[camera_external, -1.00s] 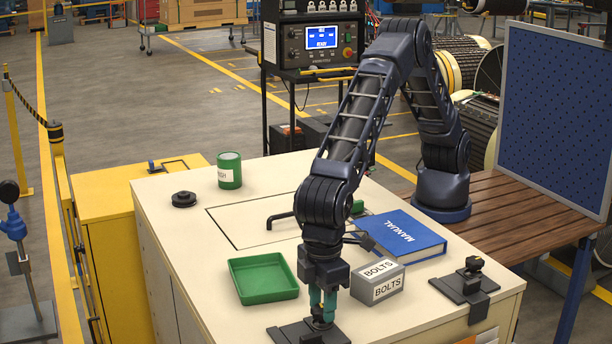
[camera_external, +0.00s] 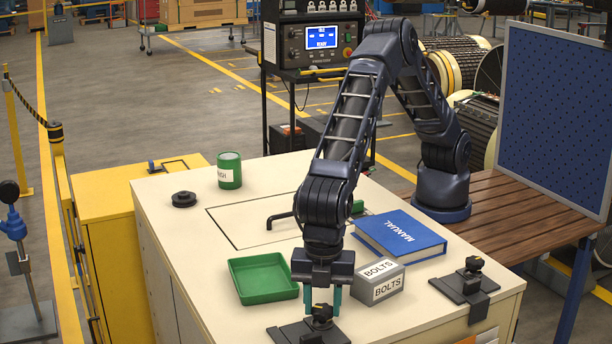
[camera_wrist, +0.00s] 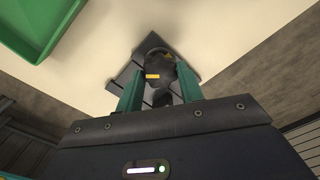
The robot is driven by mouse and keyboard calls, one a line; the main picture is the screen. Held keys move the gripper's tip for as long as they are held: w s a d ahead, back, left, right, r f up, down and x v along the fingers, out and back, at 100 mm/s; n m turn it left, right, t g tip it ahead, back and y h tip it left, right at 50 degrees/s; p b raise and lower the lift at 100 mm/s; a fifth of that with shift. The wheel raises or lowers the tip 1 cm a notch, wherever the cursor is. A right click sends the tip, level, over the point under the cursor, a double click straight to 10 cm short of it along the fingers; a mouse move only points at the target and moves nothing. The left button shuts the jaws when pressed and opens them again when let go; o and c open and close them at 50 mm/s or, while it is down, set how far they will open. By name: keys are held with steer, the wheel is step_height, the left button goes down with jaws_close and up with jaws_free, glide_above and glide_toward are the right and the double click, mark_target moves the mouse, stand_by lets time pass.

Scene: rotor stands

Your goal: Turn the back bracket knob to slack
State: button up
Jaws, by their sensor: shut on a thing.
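A dark bracket (camera_external: 290,334) with a black knob (camera_external: 322,312) sits at the bench's near edge. My gripper (camera_external: 322,303) points down over it, its teal fingers on either side of the knob and shut on it. In the wrist view the knob (camera_wrist: 160,60) lies between the fingertips, with a yellow mark on it; the bracket plate (camera_wrist: 125,74) shows beneath. A second, similar bracket (camera_external: 476,296) with a black knob (camera_external: 474,264) is at the right edge of the bench, apart from my gripper. The pictures carry no label for which bracket is the back one.
A green tray (camera_external: 263,279) lies left of my gripper, and a grey BOLTS box (camera_external: 378,281) stands close on its right. A blue manual (camera_external: 400,234) lies behind the box. A green can (camera_external: 229,170) and a black disc (camera_external: 184,199) stand farther back.

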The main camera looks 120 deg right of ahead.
mark_target(323, 308)
steer(key=n, duration=0.3)
steer(key=shift+n, duration=2.2)
steer(key=o, duration=1)
step_height(323, 308, up, 11)
